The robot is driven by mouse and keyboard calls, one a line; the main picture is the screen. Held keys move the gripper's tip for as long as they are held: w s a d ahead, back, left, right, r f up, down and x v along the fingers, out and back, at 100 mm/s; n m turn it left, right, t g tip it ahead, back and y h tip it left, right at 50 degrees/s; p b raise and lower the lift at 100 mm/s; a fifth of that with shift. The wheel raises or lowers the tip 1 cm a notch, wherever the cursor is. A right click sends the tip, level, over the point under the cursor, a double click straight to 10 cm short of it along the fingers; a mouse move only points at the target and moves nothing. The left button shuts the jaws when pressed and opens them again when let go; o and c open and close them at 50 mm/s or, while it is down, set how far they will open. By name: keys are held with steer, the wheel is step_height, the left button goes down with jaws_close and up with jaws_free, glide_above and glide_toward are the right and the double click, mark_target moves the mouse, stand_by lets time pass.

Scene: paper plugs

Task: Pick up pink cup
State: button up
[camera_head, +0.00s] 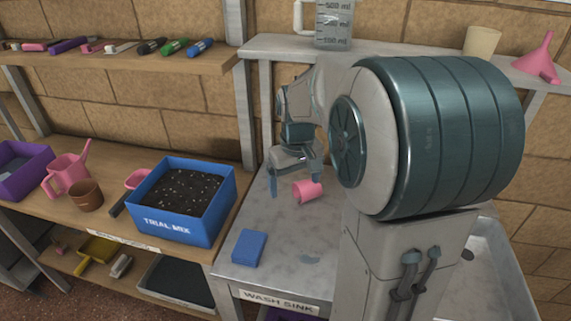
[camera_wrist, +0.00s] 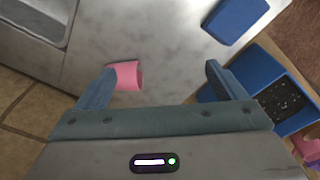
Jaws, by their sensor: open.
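The pink cup (camera_head: 307,191) lies on its side on the grey wash-sink counter (camera_head: 320,258). My gripper (camera_head: 295,186) is above the counter beside the cup, its fingers apart and empty. In the wrist view the cup (camera_wrist: 127,75) sits by the left finger of my gripper (camera_wrist: 157,80), partly hidden behind that finger. The right finger is well away from the cup. I cannot tell whether the left finger touches the cup.
A blue sponge (camera_head: 249,248) lies on the counter in front. A blue soil box (camera_head: 182,200) stands on the wooden bench to the left. The sink basin (camera_head: 490,255) is at the right. A shelf above holds a measuring jug (camera_head: 333,22), a beige cup (camera_head: 482,41) and a pink funnel (camera_head: 540,60).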

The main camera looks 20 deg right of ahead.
steer(key=g, duration=0.1)
glide_above(311, 187)
steer(key=shift+n+y, duration=0.3)
steer(key=shift+y, duration=0.1)
step_height(311, 187, down, 5)
steer(key=shift+f+p, duration=0.2)
steer(key=shift+p, duration=0.15)
step_height(311, 187, down, 8)
steer(key=shift+r+p, duration=0.2)
steer(key=shift+p, duration=0.3)
steer(key=c, duration=1.1)
steer(key=shift+r, duration=0.1)
steer(key=shift+c, duration=0.2)
